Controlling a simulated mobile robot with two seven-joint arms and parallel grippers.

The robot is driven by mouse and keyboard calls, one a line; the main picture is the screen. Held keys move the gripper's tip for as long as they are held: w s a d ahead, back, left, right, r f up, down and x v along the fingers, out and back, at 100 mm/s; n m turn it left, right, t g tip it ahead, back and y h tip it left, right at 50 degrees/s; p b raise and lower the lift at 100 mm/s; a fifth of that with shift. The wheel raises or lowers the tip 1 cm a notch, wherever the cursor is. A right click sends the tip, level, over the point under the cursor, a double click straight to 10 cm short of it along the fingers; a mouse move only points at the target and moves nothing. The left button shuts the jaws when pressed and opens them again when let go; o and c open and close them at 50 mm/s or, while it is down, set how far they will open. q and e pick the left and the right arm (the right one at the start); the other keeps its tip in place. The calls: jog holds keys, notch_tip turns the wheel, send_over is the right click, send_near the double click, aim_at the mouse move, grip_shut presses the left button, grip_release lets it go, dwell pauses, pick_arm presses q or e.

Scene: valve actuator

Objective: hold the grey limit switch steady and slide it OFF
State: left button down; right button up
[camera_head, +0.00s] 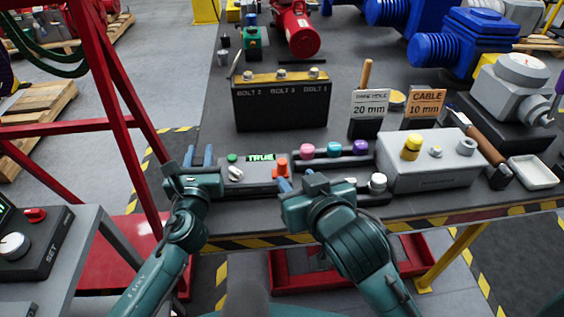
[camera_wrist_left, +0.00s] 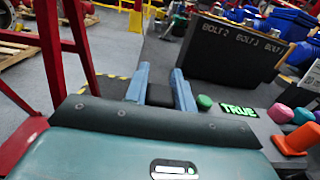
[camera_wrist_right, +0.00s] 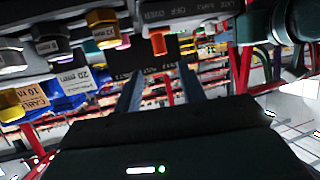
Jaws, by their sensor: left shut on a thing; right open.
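The grey limit switch (camera_head: 247,172) lies on the bench's front edge, with a lit green TRUE display, a green button, a white knob and an orange slider (camera_head: 281,167) at its right end. It also shows in the left wrist view, with the TRUE display (camera_wrist_left: 239,111) and orange slider (camera_wrist_left: 296,139). My left gripper (camera_head: 198,156) is shut at its left end, a dark block (camera_wrist_left: 160,95) between the fingers; the contact is partly hidden. My right gripper (camera_head: 297,181) is open, just in front of the orange slider, which shows beyond its fingers (camera_wrist_right: 161,86) in the right wrist view.
Pink, teal and purple knobs (camera_head: 333,150) stand right of the switch. A grey box (camera_head: 430,170) with a yellow button is further right. A black bolt block (camera_head: 282,103) and label stands (camera_head: 370,105) stand behind. Red frame posts (camera_head: 118,130) rise at the left.

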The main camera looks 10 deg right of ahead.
aim_at(283, 166)
jog(key=x, duration=1)
jog(key=shift+f, duration=0.1)
grip_shut()
jog(key=shift+a, duration=0.1)
